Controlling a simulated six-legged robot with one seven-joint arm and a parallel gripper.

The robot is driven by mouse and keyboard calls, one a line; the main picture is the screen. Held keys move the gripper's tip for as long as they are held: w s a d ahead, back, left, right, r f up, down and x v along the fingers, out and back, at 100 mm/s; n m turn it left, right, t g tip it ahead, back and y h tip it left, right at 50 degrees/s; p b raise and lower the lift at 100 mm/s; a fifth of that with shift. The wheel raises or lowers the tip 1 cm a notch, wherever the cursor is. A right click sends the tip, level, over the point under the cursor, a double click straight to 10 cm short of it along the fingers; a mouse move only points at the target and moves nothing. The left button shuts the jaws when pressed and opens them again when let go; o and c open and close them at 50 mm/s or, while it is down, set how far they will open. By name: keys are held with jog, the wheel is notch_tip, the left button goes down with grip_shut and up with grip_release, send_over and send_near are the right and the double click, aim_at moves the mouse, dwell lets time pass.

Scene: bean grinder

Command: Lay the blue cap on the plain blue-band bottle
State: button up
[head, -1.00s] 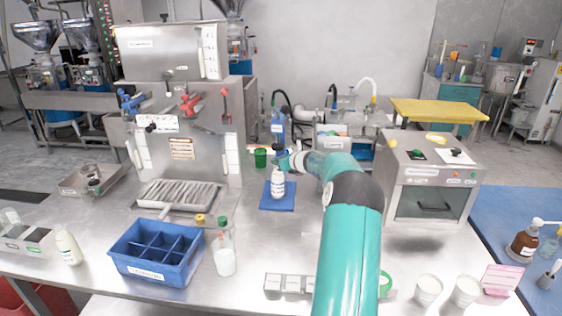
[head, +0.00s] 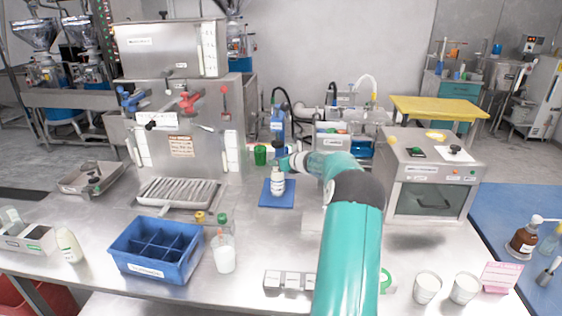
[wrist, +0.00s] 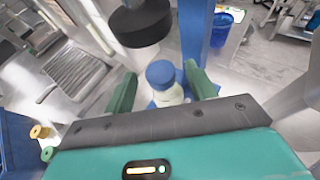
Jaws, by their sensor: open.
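The white bottle with a dark label band (head: 277,184) stands upright on a small blue mat (head: 291,198). In the wrist view, the blue cap (wrist: 161,74) sits on top of this bottle (wrist: 170,97) and looks about level; whether it is fully seated I cannot tell. My gripper (wrist: 161,84) is open, with one green finger on each side of the cap and visible gaps between. In the head view, my gripper (head: 284,161) is at the bottle's top and partly hides the cap.
A steel oven-like box (head: 432,180) is at the right. White cups (head: 427,288) stand front right. A blue column (wrist: 196,30) rises close behind the cap.

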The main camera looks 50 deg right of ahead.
jog(key=shift+r, duration=0.35)
jog(key=r+v, duration=0.1)
jog(key=v, duration=1.1)
jog(key=w+a+r+n+g+y, duration=0.15)
jog(key=a+n, duration=0.35)
jog(key=a, duration=0.5)
jog(key=w+a+r+n+g+y, duration=0.1)
jog(key=w+a+r+n+y, duration=0.3)
jog(key=a, duration=0.6)
jog(key=s+a+r+n+g, duration=0.1)
jog(key=s+a+n, duration=0.3)
jog(key=a, duration=0.5)
jog(key=s+a+n+g, duration=0.1)
jog(key=a+n, duration=0.5)
jog(key=a, duration=0.2)
jog(key=s+a+n+g+h, duration=0.2)
jog(key=s+a+n+g, duration=0.1)
jog(key=s+a+n, duration=0.85)
jog(key=s+a+f+n, duration=0.1)
jog(key=s+a+n, duration=0.2)
jog(key=s, duration=0.3)
jog(key=s+a+f+n, duration=0.1)
jog(key=s+a+n, duration=0.1)
jog(key=s+n, duration=0.2)
jog(key=s+h, duration=0.1)
jog(key=s, duration=0.2)
jog(key=shift+s+a+n, duration=0.35)
jog(key=shift+a, duration=0.05)
